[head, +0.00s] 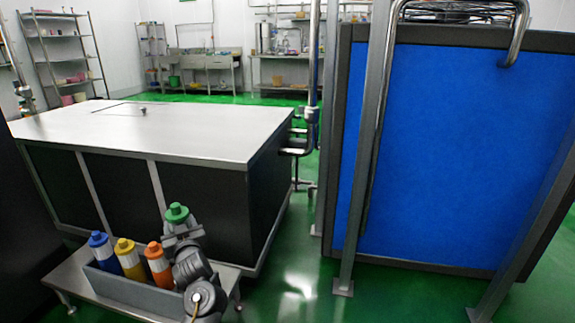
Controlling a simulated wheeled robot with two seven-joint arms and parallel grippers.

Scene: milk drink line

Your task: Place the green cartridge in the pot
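The green cartridge (177,212) shows its green cap and collar above my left gripper (181,233). The gripper appears shut around it, and the fingers and wrist hide most of its body. The cap stands clearly higher than those of the other cartridges beside it, so it looks raised. My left arm comes up from the bottom edge. My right gripper is not in view. I cannot clearly make out a pot. A large dark cabinet with a flat metal top (215,130) stands behind, with a small knob (143,112) and thin seams on its top.
A grey tray (130,289) on a low metal stand holds blue (104,254), yellow (129,260) and orange (158,265) cartridges. A tall blue panel (460,150) with metal posts stands at right. Open green floor (295,275) lies between.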

